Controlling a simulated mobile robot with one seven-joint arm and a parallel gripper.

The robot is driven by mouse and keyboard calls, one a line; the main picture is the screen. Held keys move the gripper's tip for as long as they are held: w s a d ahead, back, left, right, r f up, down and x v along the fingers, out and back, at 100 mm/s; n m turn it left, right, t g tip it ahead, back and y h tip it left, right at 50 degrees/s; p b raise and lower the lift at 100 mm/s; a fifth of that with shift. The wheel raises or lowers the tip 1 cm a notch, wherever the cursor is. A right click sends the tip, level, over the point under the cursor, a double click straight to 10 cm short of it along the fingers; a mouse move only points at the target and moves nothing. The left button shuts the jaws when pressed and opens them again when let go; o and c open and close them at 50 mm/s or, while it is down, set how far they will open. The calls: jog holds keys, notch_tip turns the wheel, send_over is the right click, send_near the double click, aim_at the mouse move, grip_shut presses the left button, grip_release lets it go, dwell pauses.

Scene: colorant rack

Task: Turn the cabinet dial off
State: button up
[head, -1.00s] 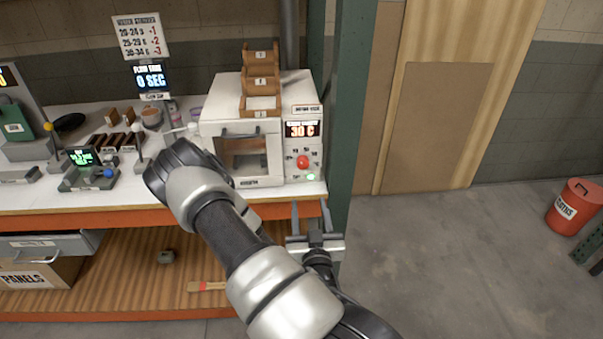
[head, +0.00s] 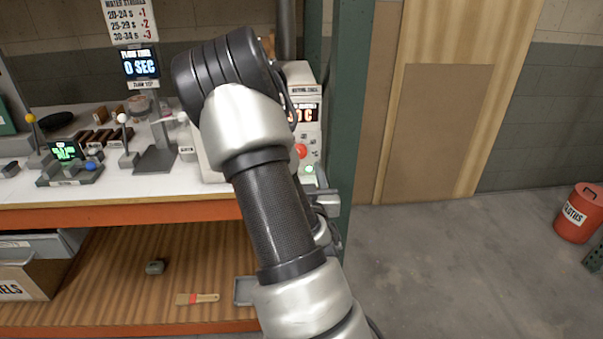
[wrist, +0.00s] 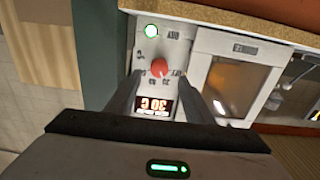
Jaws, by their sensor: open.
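The red cabinet dial (head: 301,151) is on the right front strip of the white drying cabinet (head: 300,75), partly behind my arm in the head view. In the wrist view the dial (wrist: 159,70) shows between the green lamp (wrist: 152,31) and the lit display (wrist: 155,105), which reads 30 C. Small marks ring the dial; its exact setting is hard to read. My gripper (wrist: 160,77) is open and empty, with its two fingers on either side of the dial's line of sight. I cannot tell whether they touch anything. My arm hides most of the cabinet in the head view.
A green post (head: 350,120) stands close to the cabinet's right. The cabinet door and window (wrist: 237,80) lie beside the dial panel. Levers and small devices crowd the white bench (head: 150,190) to the left. Open floor lies to the right, with a red bin (head: 578,213).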

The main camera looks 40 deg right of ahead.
jog(key=shift+x, duration=3.2)
jog(key=c, duration=1.1)
